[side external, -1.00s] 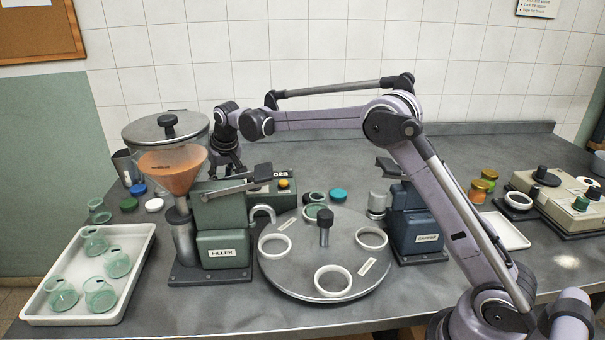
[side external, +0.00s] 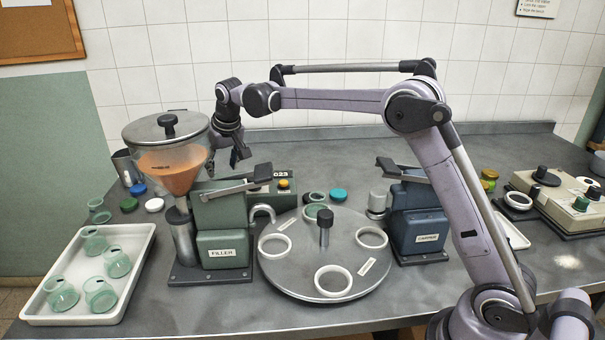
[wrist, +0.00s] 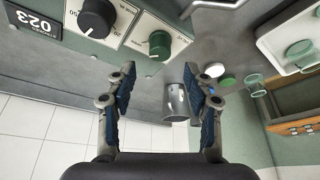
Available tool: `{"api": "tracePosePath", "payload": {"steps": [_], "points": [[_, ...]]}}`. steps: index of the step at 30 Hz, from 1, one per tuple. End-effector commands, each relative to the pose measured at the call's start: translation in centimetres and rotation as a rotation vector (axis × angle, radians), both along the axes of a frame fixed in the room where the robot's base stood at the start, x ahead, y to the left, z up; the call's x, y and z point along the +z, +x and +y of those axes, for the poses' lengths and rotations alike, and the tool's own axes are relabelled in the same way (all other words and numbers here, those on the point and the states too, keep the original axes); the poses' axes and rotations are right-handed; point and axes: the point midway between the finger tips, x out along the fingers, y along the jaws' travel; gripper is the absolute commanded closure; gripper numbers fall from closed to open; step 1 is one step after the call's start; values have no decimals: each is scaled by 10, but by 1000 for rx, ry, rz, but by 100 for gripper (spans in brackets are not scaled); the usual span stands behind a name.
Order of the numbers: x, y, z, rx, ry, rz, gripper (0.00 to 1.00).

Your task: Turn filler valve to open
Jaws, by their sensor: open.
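The green filler (side external: 222,215) stands at the left of the bench, with an orange-filled hopper (side external: 172,165) and a grey lever (side external: 237,187) on top. In the wrist view its box marked 023 carries a black knob (wrist: 97,17) and a green knob (wrist: 159,45), each on a cream plate. My gripper (side external: 237,160) is behind the filler, right of the hopper. In the wrist view my gripper (wrist: 168,88) is open and empty, with the knobs beyond its fingertips, apart from them.
A metal cup (wrist: 176,102) shows between my fingers, farther off. A white tray (side external: 135,277) of green jars lies left of the filler. A round turntable (side external: 300,284) with white rings is at its right, and a blue capping machine (side external: 415,229) stands beyond.

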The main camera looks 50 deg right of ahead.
Motion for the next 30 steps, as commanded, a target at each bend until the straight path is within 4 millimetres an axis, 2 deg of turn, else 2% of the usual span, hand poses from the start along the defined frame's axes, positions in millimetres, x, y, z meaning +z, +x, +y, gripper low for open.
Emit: {"api": "tracePosePath", "payload": {"steps": [3,9,14,25,28,30], "points": [[22,-9,2,1,0,0,48],[46,-19,4,0,0,0,48],[54,-22,5,0,0,0,48],[56,-24,3,6,-3,6,48],[64,-38,-7,50,-16,41,48],[75,-56,-19,110,-34,87,48]]}}
